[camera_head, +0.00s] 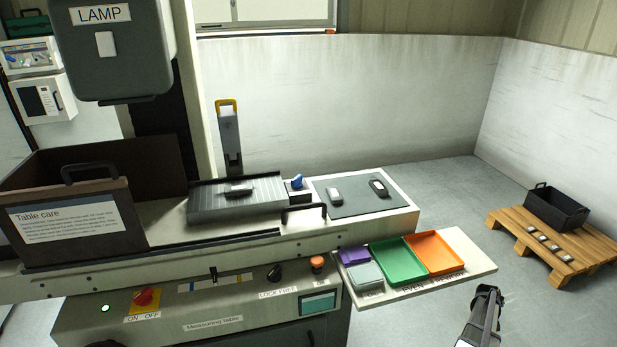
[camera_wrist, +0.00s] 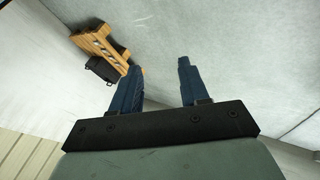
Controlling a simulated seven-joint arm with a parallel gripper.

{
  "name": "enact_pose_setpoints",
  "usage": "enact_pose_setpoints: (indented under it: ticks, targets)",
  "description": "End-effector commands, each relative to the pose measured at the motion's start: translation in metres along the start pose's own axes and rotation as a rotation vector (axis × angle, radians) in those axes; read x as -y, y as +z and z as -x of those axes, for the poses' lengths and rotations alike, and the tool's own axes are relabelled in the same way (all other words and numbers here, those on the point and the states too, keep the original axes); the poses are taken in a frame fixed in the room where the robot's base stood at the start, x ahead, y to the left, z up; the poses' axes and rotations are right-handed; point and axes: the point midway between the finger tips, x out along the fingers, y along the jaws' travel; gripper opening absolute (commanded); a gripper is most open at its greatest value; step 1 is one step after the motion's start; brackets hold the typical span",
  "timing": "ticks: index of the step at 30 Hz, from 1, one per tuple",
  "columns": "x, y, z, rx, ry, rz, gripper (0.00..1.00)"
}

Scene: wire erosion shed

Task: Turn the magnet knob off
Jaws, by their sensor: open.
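A blue knob (camera_head: 297,181) sits on a small block at the right end of the grey ribbed plate (camera_head: 215,206), on the machine's bench. It looks like the magnet knob; any marking beside it is too small to read. A dark part with a white label lies on the plate. My gripper (camera_head: 489,293) is at the lower right in the head view, well away from the knob and beyond the side shelf. In the wrist view its two blue fingers (camera_wrist: 160,68) are apart with nothing between them. The knob is not in the wrist view.
Near the plate are a black handle (camera_head: 304,212) and a dark mat (camera_head: 350,199) with two small parts. The front panel has a red switch (camera_head: 144,297) and a black LOCK/FREE knob (camera_head: 274,274). Coloured trays (camera_head: 402,262) fill the side shelf. A pallet (camera_head: 530,251) stands right; floor between is clear.

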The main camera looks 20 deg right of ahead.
Motion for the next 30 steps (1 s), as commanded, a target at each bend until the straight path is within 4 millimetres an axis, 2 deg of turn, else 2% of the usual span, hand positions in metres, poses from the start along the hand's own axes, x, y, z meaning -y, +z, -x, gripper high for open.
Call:
enact_pose_setpoints:
  ticks: [1, 3, 6, 9, 13, 17, 20, 24, 26, 30]
  targets:
    - [-0.032, -0.001, -0.005, -0.010, 0.034, -0.007, 0.45]
    - [-0.071, -0.002, -0.005, -0.022, 0.078, -0.012, 0.45]
    - [-0.116, -0.009, -0.002, -0.038, 0.124, -0.025, 0.45]
    - [-0.146, -0.025, 0.005, -0.048, 0.149, -0.050, 0.45]
    - [-0.170, -0.058, 0.018, -0.057, 0.155, -0.098, 0.45]
    - [-0.174, -0.108, 0.038, -0.063, 0.133, -0.168, 0.45]
    - [-0.166, -0.160, 0.060, -0.062, 0.097, -0.238, 0.45]
    - [-0.140, -0.236, 0.101, -0.047, 0.034, -0.350, 0.45]
    - [-0.126, -0.267, 0.121, -0.037, 0.006, -0.395, 0.45]
    - [-0.092, -0.335, 0.173, -0.006, -0.053, -0.499, 0.45]
